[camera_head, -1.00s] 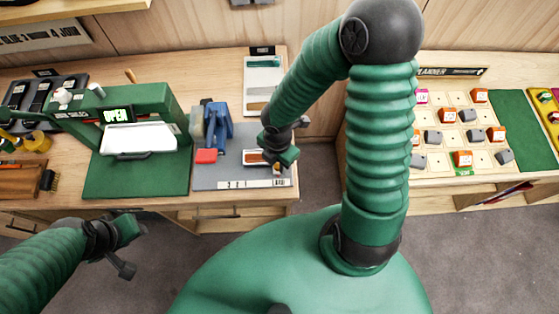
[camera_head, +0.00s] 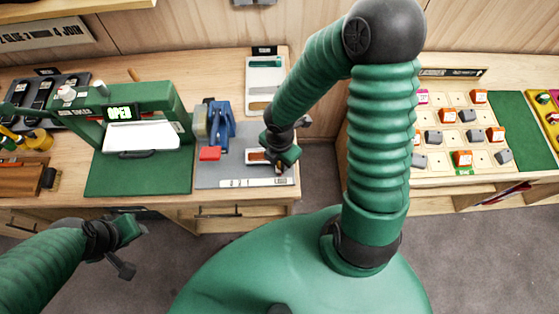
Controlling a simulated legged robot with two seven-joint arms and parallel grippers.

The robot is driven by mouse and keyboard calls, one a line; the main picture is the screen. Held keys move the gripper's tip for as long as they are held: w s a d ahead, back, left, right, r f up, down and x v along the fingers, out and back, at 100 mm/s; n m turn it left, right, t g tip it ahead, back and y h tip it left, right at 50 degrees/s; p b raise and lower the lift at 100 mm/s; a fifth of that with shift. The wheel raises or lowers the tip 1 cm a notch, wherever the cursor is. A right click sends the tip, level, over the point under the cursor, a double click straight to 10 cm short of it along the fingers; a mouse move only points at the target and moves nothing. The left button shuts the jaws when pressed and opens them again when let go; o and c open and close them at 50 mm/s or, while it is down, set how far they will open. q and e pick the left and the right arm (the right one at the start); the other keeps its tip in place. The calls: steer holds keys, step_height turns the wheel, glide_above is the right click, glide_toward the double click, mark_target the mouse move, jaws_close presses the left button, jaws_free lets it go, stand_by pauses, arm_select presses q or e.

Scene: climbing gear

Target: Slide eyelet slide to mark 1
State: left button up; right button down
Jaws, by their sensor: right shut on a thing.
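A grey plate (camera_head: 207,176) lies on the wooden bench, with a white marked strip (camera_head: 258,183) along its front edge. A small white piece with a reddish-brown inset (camera_head: 256,156), perhaps the eyelet slide, lies on the plate behind the strip. My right gripper (camera_head: 279,170) points down at the plate's right side, beside that piece. It is shut on a small part that its own fingers mostly hide. My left gripper (camera_head: 132,247) hangs in front of the bench, away from the plate. The mark numbers are too small to read surely.
A blue tool (camera_head: 222,125) and a red block (camera_head: 210,153) stand on the plate's left part. A white tray (camera_head: 264,78) lies behind. A board of small blocks (camera_head: 455,140) is on the right bench.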

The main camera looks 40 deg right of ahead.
steer(key=shift+d, duration=0.1)
stand_by(0.4)
steer(key=w+a, duration=0.1)
steer(key=a, duration=0.2)
steer(key=w+a, duration=0.2)
steer(key=a, duration=0.1)
steer(key=w+a, duration=0.2)
steer(key=a, duration=0.1)
steer(key=shift+w, duration=0.2)
steer(key=shift+d, duration=0.1)
steer(key=c, duration=1.6)
jaws_free()
steer(key=shift+d, duration=0.1)
steer(key=o, duration=0.4)
steer(key=shift+d+f, duration=0.1)
steer(key=shift+c, duration=0.2)
